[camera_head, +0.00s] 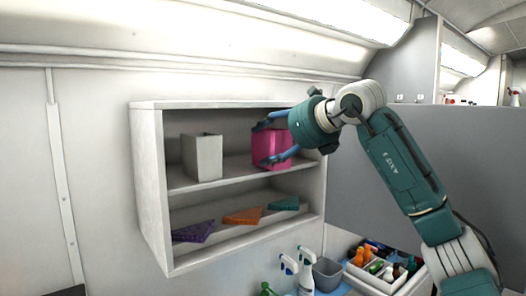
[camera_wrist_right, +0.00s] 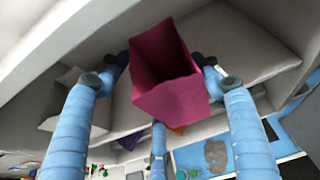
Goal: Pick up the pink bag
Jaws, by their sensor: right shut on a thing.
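The pink bag (camera_head: 266,148) stands on the upper shelf of the white wall cabinet, at its right side. It is an open-topped box shape, and it also shows in the right wrist view (camera_wrist_right: 168,75). My right gripper (camera_head: 272,142) reaches in from the right with its blue fingers around the bag. In the right wrist view its fingers (camera_wrist_right: 163,65) are shut on the bag from both sides. Whether the bag's base touches the shelf is hard to tell. My left gripper is not in view.
A white bag (camera_head: 203,157) stands left on the upper shelf (camera_head: 230,178). Purple (camera_head: 193,232), orange (camera_head: 243,216) and teal (camera_head: 284,204) folded cloths lie on the lower shelf. Below are spray bottles (camera_head: 306,270), a grey bin (camera_head: 327,273) and a white caddy (camera_head: 372,281) of bottles.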

